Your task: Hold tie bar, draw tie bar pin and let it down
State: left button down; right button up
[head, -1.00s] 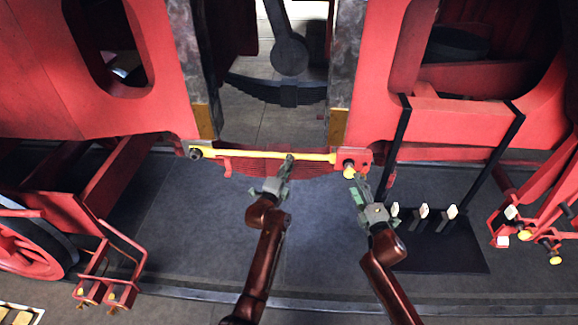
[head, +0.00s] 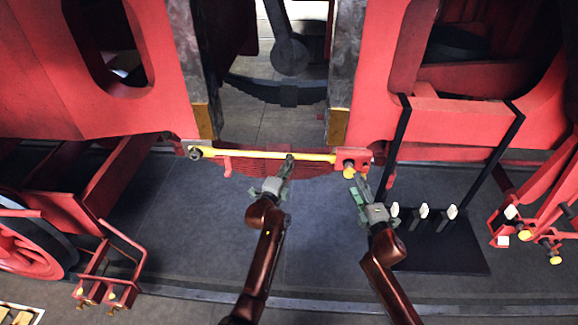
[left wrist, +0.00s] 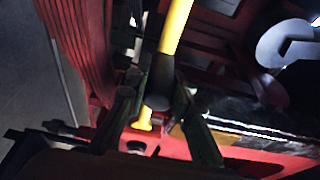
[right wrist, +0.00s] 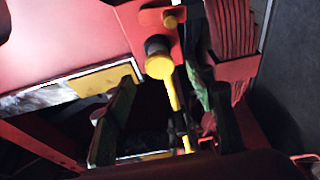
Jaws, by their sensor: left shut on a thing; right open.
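The yellow tie bar (head: 240,154) spans the gap between the two red frame ends, level and at its left end on a dark bolt (head: 195,153). My left gripper (head: 289,164) is shut on the bar right of its middle. The bar also runs between the dark fingers in the left wrist view (left wrist: 177,28). A yellow round knob, seemingly the tie bar pin (head: 349,172), sits under the red bracket at the bar's right end. It shows with a dark collar in the right wrist view (right wrist: 159,67). My right gripper (head: 359,182) is open just below the knob, apart from it.
A black stand (head: 440,240) with several white-topped pegs is right of my right arm. Red brake rigging (head: 108,290) is at lower left, and more red linkage (head: 530,230) at right. The grey floor (head: 190,225) left of my left arm is clear.

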pick_arm(q)
jog(key=shift+r, duration=0.4)
